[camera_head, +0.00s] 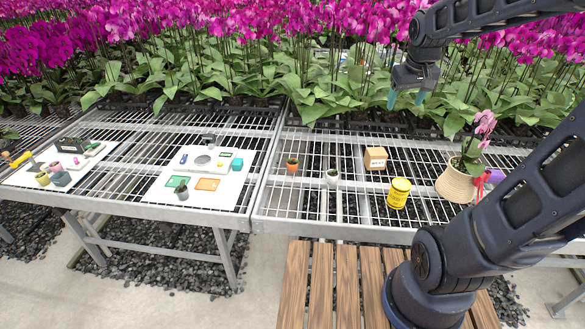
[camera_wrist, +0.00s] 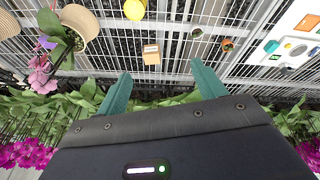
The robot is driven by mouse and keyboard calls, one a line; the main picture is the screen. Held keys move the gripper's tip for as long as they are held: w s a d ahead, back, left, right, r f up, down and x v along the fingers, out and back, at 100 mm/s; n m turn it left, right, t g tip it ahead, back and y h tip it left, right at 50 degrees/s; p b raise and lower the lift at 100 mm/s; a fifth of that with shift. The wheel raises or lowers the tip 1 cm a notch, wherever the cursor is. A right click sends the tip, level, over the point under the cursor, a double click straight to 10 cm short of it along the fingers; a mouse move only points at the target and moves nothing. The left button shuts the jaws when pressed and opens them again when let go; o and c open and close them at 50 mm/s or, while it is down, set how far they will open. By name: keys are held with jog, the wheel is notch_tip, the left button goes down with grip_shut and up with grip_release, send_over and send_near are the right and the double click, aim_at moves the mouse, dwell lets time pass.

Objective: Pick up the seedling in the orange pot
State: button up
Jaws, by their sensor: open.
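The small orange pot (camera_head: 292,167) with a green seedling stands on the wire bench, left of a small white pot (camera_head: 332,180). In the wrist view the orange pot (camera_wrist: 228,46) is at the upper right, beyond the right finger. My gripper (camera_head: 406,98) is open and empty, its teal fingers pointing down, high above the back of the bench. It is to the right of the orange pot and well apart from it. The open fingers also show in the wrist view (camera_wrist: 160,74).
A cardboard box (camera_head: 375,158), a yellow can (camera_head: 398,194) and a woven pot with a pink orchid (camera_head: 456,184) stand right of the small pots. A white board (camera_head: 158,189) with small items lies to the left. Dense orchids (camera_head: 200,60) line the back.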

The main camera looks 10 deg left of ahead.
jog(key=w+a+f+n, duration=0.3)
jog(key=w+a+f, duration=0.1)
jog(key=w+a, duration=0.5)
jog(key=n+g, duration=0.2)
jog(key=n, duration=0.4)
send_over(293, 164)
notch_tip(293, 164, down, 29)
jog(key=shift+h, duration=0.3)
notch_tip(293, 164, down, 10)
jog(key=shift+f, duration=0.1)
jog(key=c, duration=1)
